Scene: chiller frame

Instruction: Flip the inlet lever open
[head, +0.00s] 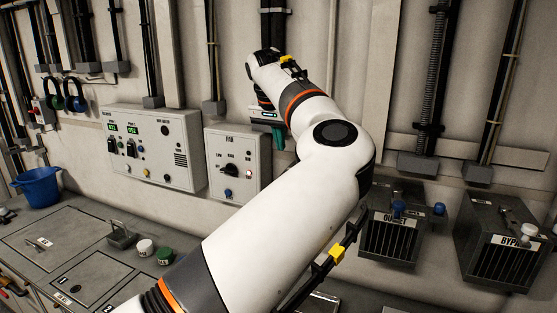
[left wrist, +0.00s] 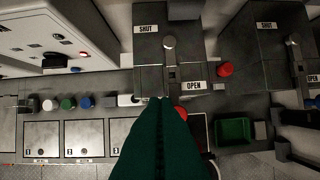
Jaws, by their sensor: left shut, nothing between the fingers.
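In the left wrist view a dark valve box (left wrist: 150,78) carries a lever (left wrist: 169,43) with a round pale knob. Its SHUT label is at the top and its OPEN label lower right; the knob is nearer SHUT. No name label shows on this box, so I cannot confirm it is the inlet. My left gripper (left wrist: 161,100) is shut and empty, its green fingers just below the lever and apart from the knob. In the head view the gripper (head: 277,141) shows by the wall, and my left arm hides the area where an inlet box might be. My right gripper is not in view.
The OUTLET box (head: 393,240) and BYPASS box (head: 500,255) stand to the right of my arm. The FAN panel (head: 237,165) is on the wall to the left. A red knob (left wrist: 224,69) sits beside the lever box. A blue bucket (head: 38,187) stands far left.

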